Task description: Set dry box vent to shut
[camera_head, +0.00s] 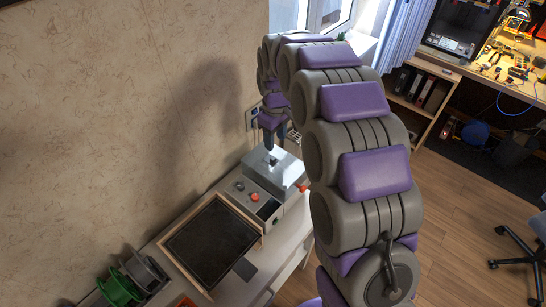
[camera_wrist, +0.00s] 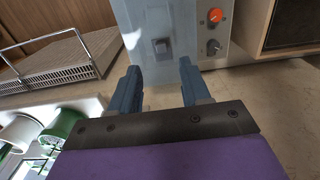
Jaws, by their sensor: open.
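A pale grey box with a shiny top (camera_head: 272,168), which may be the dry box, stands on the bench against the wall. In the wrist view its pale face (camera_wrist: 150,20) carries a small grey square piece in a recess (camera_wrist: 162,46), possibly the vent control; its setting is too small to read. My gripper (camera_head: 274,142) is above this box in the head view. In the wrist view my gripper (camera_wrist: 161,70) is open, with its two blue fingers apart, nothing between them, and the small grey piece beyond their tips.
An orange-red knob (camera_wrist: 214,15) and a dark knob (camera_wrist: 212,47) sit beside the pale face. A wood-framed dark panel (camera_head: 212,242) lies on the bench. Green and grey spools (camera_head: 120,288) stand at the near end. A grey slatted unit (camera_wrist: 62,68) shows in the wrist view.

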